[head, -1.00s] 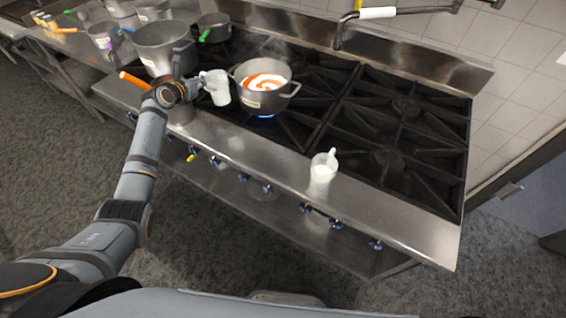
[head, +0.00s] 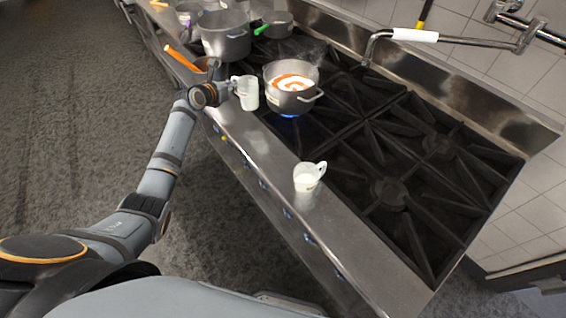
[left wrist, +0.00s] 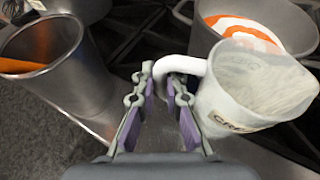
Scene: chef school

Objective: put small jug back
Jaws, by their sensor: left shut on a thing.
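My left gripper (head: 230,90) is shut on the handle of a white jug (head: 248,93) and holds it upright beside the pot of soup. In the left wrist view the gripper (left wrist: 163,85) has the handle between its fingertips, and the jug (left wrist: 245,95) shows part of a printed label. A second white jug (head: 307,178), with a white filling, stands on the steel front ledge of the stove, its handle towards the right. Which jug is the smaller I cannot tell. My right gripper is not in view.
The pot (head: 292,98) holds orange soup with a white swirl, over a blue flame. A steel container (left wrist: 55,65) with an orange-handled utensil is left of the gripper. A large pot (head: 224,42) stands behind. The right burners (head: 400,170) are clear.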

